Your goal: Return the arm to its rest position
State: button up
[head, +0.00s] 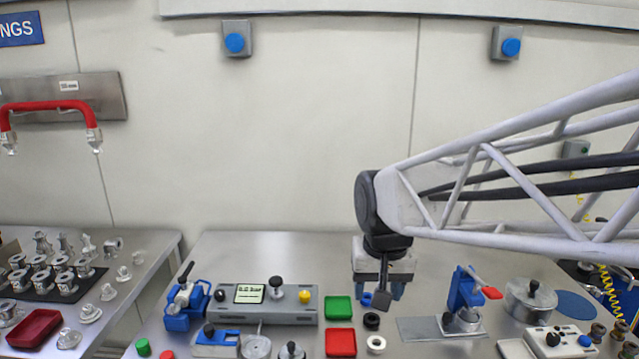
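My arm reaches in from the right in the head view, a white lattice link ending in a dark joint and wrist. My gripper (381,290) points down above the middle of the steel bench (265,245). Its two blue fingers stand apart, so it looks open. A dark stem with a small dark square end shows between or in front of the fingers. I cannot tell whether it is part of the gripper. No object is clearly held. The gap to the bench is hard to judge.
Left of the gripper are a green tray (339,307), red tray (341,343), grey control box (265,307) and blue vise (187,305). Right are a blue clamp press (463,300), lidded pot (530,302) and switch box (559,342). Black (371,320) and white (376,344) rings lie close by.

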jog(key=s+d+f, duration=0.1)
jog(key=s+d, duration=0.3)
jog(key=s, duration=0.3)
jog(key=s+d+f, duration=0.2)
jog(key=s+d, duration=0.2)
jog(key=s, duration=0.4)
jog(key=shift+s+d+f+t, duration=0.2)
jog(key=shift+d+f+t, duration=0.05)
jog(key=shift+t, duration=0.15)
